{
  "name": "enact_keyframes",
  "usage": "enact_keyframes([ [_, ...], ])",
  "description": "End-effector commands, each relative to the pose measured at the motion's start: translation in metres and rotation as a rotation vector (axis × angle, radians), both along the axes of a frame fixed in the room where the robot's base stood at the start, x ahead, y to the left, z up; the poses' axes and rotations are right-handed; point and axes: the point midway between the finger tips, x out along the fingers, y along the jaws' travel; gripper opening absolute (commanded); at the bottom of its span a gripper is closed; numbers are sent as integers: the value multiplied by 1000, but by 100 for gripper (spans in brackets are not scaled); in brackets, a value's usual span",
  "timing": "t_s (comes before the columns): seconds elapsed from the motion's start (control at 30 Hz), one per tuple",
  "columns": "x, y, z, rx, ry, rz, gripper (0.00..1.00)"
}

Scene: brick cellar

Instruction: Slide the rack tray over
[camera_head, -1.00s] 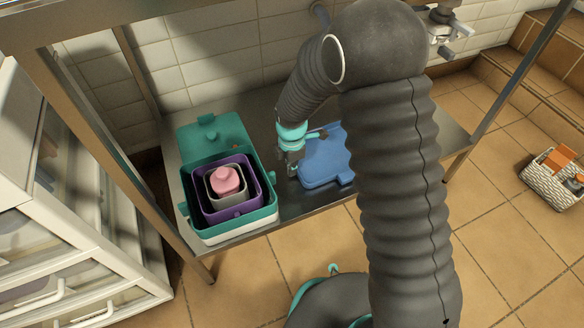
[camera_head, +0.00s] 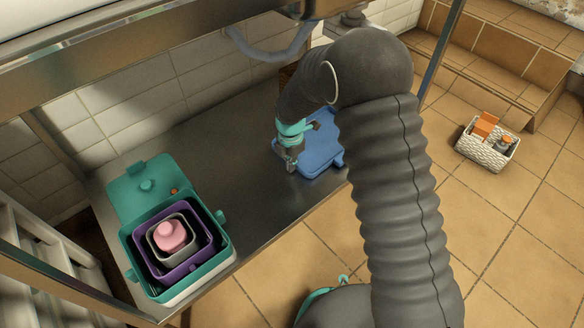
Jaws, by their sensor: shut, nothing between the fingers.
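A flat blue tray (camera_head: 322,150) lies on the metal shelf, partly hidden by my arm on its right side. I take it to be the rack tray. My gripper (camera_head: 291,164) is shut and empty, pointing down at the tray's left front edge. It looks very close to that edge; I cannot tell whether it touches. An open teal box (camera_head: 218,258) stands on the left of the shelf, with purple and grey containers and a pink piece (camera_head: 170,236) nested inside.
The metal shelf (camera_head: 235,130) is bare between the teal box and the tray. A frame bar crosses above, and posts stand left and right. A white slatted unit (camera_head: 40,255) is at lower left. A woven basket (camera_head: 482,152) sits on the tiled floor at right.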

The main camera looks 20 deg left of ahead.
Motion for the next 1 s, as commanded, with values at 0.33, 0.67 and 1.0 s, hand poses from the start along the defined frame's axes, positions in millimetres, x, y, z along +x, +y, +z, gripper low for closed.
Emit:
enact_keyframes([
  [0.33,64,-40,0,0,0,-7,0],
  [0.67,81,-50,0,1,-1,-3,0],
  [1.0,81,-50,9,1,-2,-4,0],
])
